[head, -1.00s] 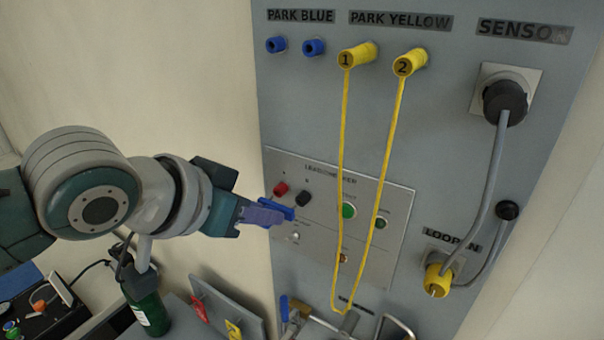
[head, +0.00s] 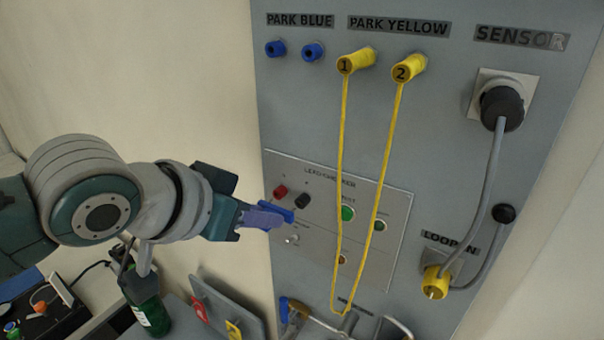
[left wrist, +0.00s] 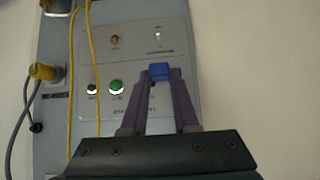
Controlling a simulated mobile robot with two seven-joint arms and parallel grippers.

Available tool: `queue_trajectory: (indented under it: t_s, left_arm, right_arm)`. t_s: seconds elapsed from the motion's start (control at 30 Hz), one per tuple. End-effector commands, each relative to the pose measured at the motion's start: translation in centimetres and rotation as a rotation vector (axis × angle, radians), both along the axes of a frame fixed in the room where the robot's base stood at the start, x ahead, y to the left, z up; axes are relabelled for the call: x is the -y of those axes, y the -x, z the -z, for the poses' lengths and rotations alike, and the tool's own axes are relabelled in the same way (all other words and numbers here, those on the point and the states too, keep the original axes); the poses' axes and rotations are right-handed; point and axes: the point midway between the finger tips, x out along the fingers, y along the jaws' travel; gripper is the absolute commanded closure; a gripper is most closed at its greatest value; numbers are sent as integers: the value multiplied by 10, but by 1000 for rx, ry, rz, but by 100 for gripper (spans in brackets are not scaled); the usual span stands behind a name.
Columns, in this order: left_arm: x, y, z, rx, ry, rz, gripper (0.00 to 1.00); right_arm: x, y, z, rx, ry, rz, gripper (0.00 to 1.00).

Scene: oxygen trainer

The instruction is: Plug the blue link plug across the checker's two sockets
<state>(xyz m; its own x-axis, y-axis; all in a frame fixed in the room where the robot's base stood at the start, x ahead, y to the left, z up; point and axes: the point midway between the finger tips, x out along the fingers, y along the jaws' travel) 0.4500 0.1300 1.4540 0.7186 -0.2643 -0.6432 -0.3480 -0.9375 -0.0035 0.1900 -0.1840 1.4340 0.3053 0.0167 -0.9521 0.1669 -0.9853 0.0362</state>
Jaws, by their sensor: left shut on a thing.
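My left gripper (head: 267,216) is shut on the blue link plug (head: 281,211), in front of the lead checker panel (head: 377,262). The plug also shows between the fingertips in the left wrist view (left wrist: 159,70). In the head view the checker's red socket (head: 280,191) and black socket (head: 302,200) are visible just above the plug. The plug looks apart from both; its exact gap to the panel is hard to tell. In the wrist view the gripper mostly hides the sockets. My right gripper is not in view.
Two yellow plugs, 1 (head: 355,62) and 2 (head: 408,68), sit at the top with a yellow cord hanging across the checker. Blue parking sockets (head: 312,52) are at upper left. The grey sensor cable (head: 485,190) hangs at right. A green bottle (head: 150,312) stands low at left.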

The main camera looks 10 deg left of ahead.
Motion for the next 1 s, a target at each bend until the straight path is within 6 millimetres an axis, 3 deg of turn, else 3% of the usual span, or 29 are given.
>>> queue_trajectory:
  t_s: [1.0]
  left_arm:
    - [0, 0, 0, 1, 0, 0, 100]
  right_arm:
    - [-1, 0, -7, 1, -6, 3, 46]
